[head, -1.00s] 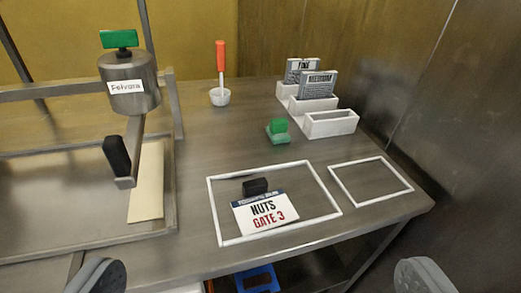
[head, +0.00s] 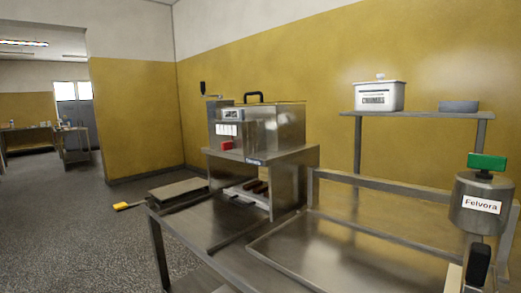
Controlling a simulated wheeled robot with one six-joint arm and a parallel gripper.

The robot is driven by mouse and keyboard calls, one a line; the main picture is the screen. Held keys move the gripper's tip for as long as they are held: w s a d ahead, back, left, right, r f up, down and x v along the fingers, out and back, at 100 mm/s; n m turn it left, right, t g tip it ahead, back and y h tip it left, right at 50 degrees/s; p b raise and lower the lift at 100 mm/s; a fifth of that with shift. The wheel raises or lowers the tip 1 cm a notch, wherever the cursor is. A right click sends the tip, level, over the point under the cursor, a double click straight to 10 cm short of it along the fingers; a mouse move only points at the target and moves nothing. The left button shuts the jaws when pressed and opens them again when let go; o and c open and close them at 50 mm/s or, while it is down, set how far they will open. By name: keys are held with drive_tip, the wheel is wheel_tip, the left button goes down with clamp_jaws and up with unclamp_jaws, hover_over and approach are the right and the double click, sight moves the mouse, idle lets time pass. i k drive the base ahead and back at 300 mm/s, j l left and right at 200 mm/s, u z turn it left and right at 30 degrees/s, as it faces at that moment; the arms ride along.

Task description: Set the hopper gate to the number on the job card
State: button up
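The job card is not in this view, and neither is my gripper. I cannot make out a hopper gate or its number scale. A steel machine (head: 255,150) stands at the centre, with a black crank handle (head: 203,88) at its upper left, small panels with a white label, and a red part (head: 227,145) on its front. A steel canister (head: 481,203) labelled Felvora, with a green top (head: 487,162), is at the right edge. A black handle (head: 479,262) is below it, cut by the frame.
A shallow steel tray (head: 330,255) fills the lower right. A white lidded tub (head: 378,96), its label seeming to read CRUMBS, and a grey block (head: 458,106) sit on a raised shelf (head: 420,115). Open floor (head: 70,220) lies left; a yellow-ended object (head: 125,206) is there.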

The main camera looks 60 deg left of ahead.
sight(226, 145)
drive_tip(key=u, duration=1.7)
